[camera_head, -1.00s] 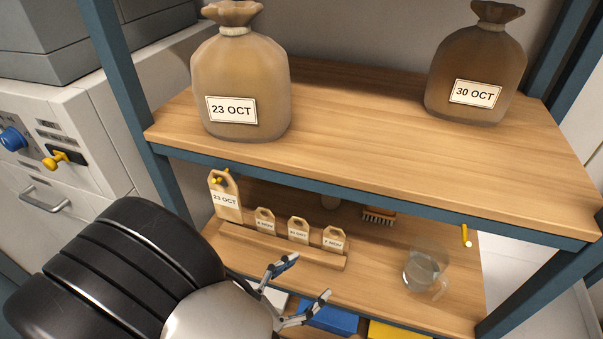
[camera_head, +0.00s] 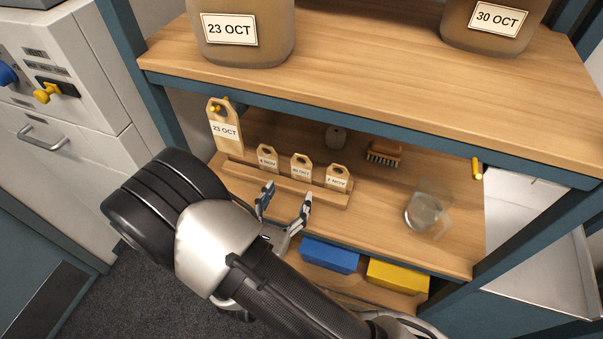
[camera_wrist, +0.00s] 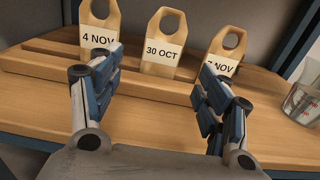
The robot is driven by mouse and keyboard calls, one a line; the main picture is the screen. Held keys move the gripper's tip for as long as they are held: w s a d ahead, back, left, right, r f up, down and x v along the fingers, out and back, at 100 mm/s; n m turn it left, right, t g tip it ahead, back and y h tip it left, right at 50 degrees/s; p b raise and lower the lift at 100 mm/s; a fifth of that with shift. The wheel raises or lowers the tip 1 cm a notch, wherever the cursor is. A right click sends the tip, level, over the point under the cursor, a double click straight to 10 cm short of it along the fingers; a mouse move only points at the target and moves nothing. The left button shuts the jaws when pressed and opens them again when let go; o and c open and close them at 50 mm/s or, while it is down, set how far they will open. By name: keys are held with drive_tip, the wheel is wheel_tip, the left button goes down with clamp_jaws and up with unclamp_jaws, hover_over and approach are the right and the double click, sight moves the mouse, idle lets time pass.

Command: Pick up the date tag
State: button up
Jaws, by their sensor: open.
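Three small wooden date tags with round holes stand upright in a wooden rack (camera_head: 290,189) on the middle shelf. They are the 4 NOV tag (camera_wrist: 99,25), the 30 OCT tag (camera_wrist: 164,48) and a NOV tag (camera_wrist: 227,50) whose number is partly hidden by a finger. In the head view the 30 OCT tag (camera_head: 301,167) is the middle one. A larger 23 OCT tag (camera_head: 224,126) stands at the rack's left end. My gripper (camera_head: 286,196) is open and empty in front of the rack. In the wrist view its fingers (camera_wrist: 158,88) frame the 30 OCT tag, apart from it.
A glass jug (camera_head: 425,211) stands to the right on the same shelf, with a brush (camera_head: 384,152) behind. Blue (camera_head: 330,256) and yellow (camera_head: 398,276) boxes sit below. The upper shelf, bearing sacks labelled 23 OCT (camera_head: 243,42) and 30 OCT (camera_head: 490,20), overhangs the tags.

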sight(301, 171)
drive_tip(key=b+x, duration=0.1)
drive_tip(key=x, duration=0.5)
drive_tip(key=shift+w+d, duration=0.2)
drive_tip(key=c, duration=0.9)
drive_tip(key=shift+r, duration=0.1)
